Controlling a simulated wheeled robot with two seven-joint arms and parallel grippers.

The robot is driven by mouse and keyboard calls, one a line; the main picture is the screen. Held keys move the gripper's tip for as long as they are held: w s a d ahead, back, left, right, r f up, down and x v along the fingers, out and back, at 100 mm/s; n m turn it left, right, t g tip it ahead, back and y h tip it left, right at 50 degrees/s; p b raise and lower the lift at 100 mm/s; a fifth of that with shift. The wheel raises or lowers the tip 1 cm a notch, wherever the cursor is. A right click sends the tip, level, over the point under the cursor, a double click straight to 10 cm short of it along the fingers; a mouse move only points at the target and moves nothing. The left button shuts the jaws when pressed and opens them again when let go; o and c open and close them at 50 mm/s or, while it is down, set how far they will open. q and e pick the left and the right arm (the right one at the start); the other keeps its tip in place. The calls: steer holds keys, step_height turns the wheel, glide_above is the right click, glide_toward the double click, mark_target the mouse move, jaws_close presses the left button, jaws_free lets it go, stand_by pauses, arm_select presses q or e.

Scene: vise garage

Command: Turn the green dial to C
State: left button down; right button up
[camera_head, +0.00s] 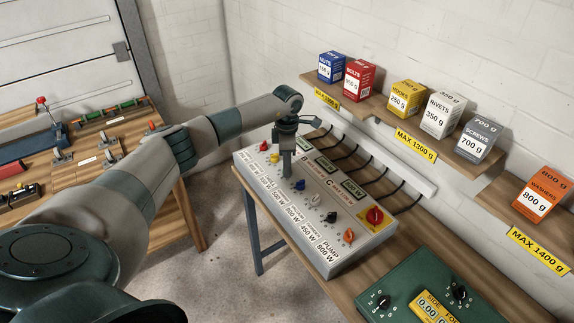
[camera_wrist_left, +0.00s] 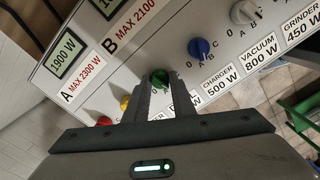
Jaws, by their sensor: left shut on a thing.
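The green dial (camera_wrist_left: 160,78) sits on the grey control panel (camera_head: 285,217), between the yellow and blue dials. In the wrist view my left gripper (camera_wrist_left: 157,88) has its two fingers on either side of the green dial and is shut on it. In the head view my left gripper (camera_head: 287,172) reaches down to the panel, and its fingers hide the green dial. The label under the green dial is partly covered by a finger, and I cannot read which letter it points to. My right gripper is not in view.
Beside it on the panel are a red dial (camera_head: 264,146), a yellow dial (camera_head: 275,158), a blue dial (camera_head: 299,185), a white dial (camera_head: 315,200) and a red-yellow main switch (camera_head: 375,216). Cables run behind. A shelf holds boxes above. A green device (camera_head: 415,285) stands at the right.

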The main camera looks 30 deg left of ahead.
arm_select(q)
steer(key=n+b, duration=0.3)
steer(key=shift+f+n, duration=0.1)
steer(key=shift+n, duration=0.2)
steer(key=shift+n+b, duration=0.75)
steer(key=shift+n, duration=0.45)
steer(key=shift+n+b, duration=0.4)
steer(key=shift+n, duration=0.5)
steer(key=c, duration=2.5)
jaws_free()
steer(key=shift+c, duration=0.2)
steer(key=o, duration=1)
steer(key=shift+r, duration=0.25)
